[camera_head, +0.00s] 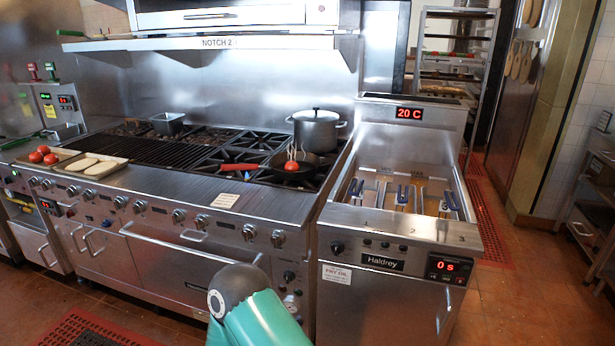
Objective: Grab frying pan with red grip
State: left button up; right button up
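The frying pan (307,172) is dark and shallow, and sits on a burner at the right end of the range. Its red grip (239,167) points left over the burner grates. A round red item like a tomato (291,166) lies in the pan, with pale wavy lines above it. A teal and dark grey link of my own arm rises at the bottom centre, well in front of and below the pan. Neither gripper shows in this view.
A lidded steel pot (316,131) stands close behind the pan. A fryer (390,285) with blue-handled baskets (403,194) adjoins on the right. Trays with tomatoes (44,154) and pale flat pieces (92,166) lie on the left. A shelf (205,43) overhangs the range.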

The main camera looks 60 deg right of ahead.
aim_at(309, 163)
jog(key=z, duration=0.05)
jog(key=k, duration=1.6)
jog(key=z, duration=0.9)
jog(key=i, duration=1)
